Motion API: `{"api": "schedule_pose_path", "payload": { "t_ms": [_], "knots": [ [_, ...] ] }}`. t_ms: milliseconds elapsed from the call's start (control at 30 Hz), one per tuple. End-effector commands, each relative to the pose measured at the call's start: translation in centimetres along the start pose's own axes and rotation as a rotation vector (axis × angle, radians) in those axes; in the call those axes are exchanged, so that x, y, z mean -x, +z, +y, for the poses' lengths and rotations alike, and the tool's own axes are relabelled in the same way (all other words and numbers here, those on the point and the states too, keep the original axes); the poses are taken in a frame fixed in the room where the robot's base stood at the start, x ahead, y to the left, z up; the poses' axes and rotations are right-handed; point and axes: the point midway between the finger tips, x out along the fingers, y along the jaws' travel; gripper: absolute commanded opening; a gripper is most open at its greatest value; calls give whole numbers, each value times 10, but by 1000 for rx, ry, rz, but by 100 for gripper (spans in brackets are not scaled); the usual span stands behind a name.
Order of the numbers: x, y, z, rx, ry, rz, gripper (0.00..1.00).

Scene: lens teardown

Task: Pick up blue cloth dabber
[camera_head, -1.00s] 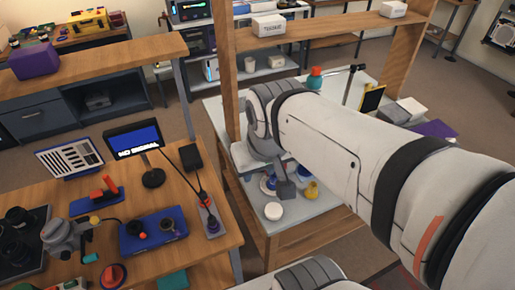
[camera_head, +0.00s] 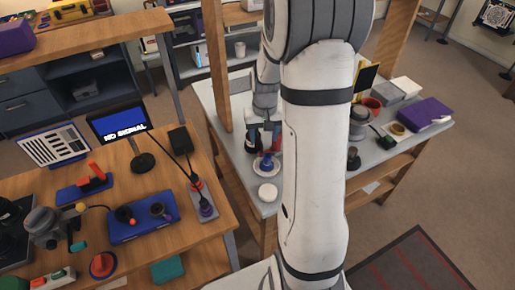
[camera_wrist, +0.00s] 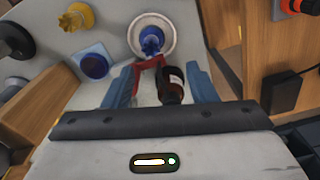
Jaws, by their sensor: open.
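Two blue-topped things show in the wrist view; I cannot tell for sure which is the blue cloth dabber. One is a dark blue round knob (camera_wrist: 95,65) on a pale blue square patch, beyond the left finger. The other is a lobed blue knob (camera_wrist: 151,38) on a round silver-white dish (camera_wrist: 163,24), beyond the fingertips. My gripper (camera_wrist: 160,88) is open, pointing down over the table. A red forked piece and a dark bottle-like thing (camera_wrist: 172,84) show between its fingers. In the head view my gripper (camera_head: 264,138) is above a blue knob (camera_head: 265,161) on its dish.
A yellow knob (camera_wrist: 77,16) stands at the wrist view's upper left. A white round lid (camera_head: 268,192) lies near the table's front edge. A wooden post (camera_head: 222,65) rises to the left. Purple (camera_head: 424,113) and grey boxes occupy the table's right. My arm hides the middle.

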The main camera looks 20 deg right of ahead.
Motion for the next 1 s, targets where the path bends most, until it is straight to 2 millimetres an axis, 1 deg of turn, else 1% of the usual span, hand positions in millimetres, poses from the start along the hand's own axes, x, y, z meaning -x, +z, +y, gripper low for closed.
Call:
{"api": "schedule_pose_path", "payload": {
  "t_ms": [33, 133, 300, 567, 800, 900, 1000],
  "knots": [
    [-19, -5, 7, -14, 0, -17, 52],
    [-38, -12, 15, -28, -1, -31, 52],
    [-57, -16, 20, -39, -1, -41, 52],
    [-84, -14, 20, -39, -1, -43, 52],
    [-116, -11, 18, -39, -1, -42, 52],
    [-125, -11, 18, -40, -1, -40, 52],
    [-128, -11, 18, -40, -1, -39, 52]
  ]
}}
